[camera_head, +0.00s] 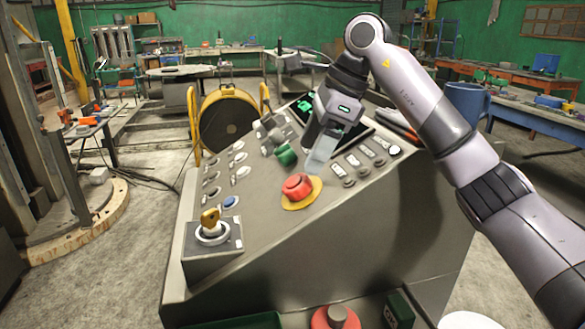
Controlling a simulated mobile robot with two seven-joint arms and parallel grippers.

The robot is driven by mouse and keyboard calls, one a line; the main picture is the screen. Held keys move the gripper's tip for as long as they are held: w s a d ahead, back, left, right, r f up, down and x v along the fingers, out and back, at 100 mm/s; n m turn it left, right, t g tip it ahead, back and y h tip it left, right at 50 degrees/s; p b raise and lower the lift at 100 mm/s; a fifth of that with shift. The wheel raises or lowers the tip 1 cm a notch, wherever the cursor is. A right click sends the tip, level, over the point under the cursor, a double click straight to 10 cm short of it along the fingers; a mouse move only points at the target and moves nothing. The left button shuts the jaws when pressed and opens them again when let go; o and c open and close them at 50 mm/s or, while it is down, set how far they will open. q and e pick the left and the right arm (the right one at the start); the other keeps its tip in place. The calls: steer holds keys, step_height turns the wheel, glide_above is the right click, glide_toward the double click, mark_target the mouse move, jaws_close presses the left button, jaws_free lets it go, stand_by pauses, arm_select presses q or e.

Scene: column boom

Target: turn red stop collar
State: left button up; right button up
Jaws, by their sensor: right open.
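A red stop button with a red collar (297,187) sits on a round yellow plate (302,199) on the sloping face of a grey control console (300,235). My right gripper (318,163) reaches down from the upper right, just above and behind the red button, apart from it as far as I can see. Its pale fingers point down at the panel, with nothing seen between them. It is open, though the gap between the fingers is hard to make out. My left gripper is not in view.
A green knob (286,155) stands close left of my right gripper. A small screen (303,106) lies behind it. Another red button (335,317) shows low in front.

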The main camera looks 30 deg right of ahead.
mark_target(298, 178)
steer(key=shift+x, duration=3.4)
steer(key=shift+s+a, duration=0.1)
steer(key=c, duration=1.1)
